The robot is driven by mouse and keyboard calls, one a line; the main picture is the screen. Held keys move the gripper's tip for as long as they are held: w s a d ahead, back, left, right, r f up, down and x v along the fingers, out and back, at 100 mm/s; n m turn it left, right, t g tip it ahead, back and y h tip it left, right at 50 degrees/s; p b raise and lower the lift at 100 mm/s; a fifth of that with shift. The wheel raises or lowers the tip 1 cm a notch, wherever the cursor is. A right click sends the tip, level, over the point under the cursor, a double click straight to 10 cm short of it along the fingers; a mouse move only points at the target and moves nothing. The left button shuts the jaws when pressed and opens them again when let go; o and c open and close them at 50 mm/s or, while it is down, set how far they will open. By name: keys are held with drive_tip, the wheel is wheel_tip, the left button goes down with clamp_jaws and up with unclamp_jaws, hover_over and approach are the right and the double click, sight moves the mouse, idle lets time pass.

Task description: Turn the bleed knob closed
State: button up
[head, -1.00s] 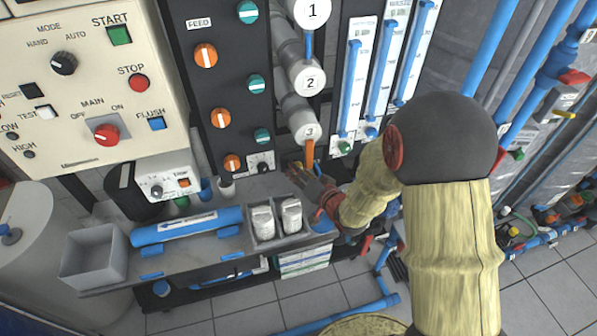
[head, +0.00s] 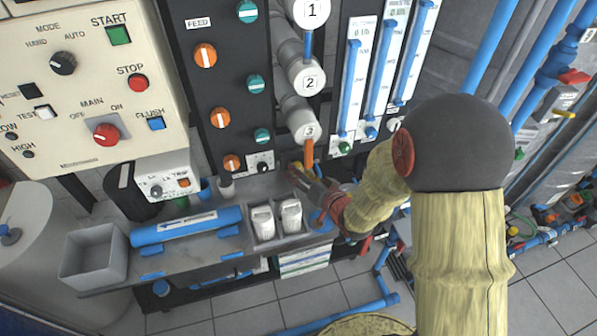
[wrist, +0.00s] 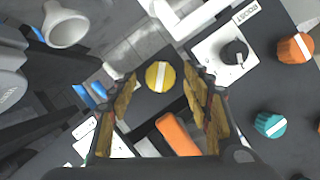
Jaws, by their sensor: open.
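A round yellow knob (wrist: 160,75) with a white bar shows in the wrist view. No label on it can be read, so I cannot tell from lettering that it is the bleed knob. My gripper (wrist: 159,84) is open, with one finger to each side of the yellow knob in the picture. I cannot tell whether the fingers touch it. In the head view my gripper (head: 302,174) is at the bottom of the dark panel, below the orange pipe, and largely hides what is in front of it.
An orange pipe (wrist: 178,134) lies close between the fingers. A black knob (wrist: 234,54) on a white plate, a teal knob (wrist: 271,124) and an orange knob (wrist: 295,48) are to the right. White bottles (head: 291,218) stand on the grey shelf (head: 210,258) below.

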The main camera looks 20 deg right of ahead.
drive_tip(key=v, duration=1)
drive_tip(key=shift+r, duration=0.1)
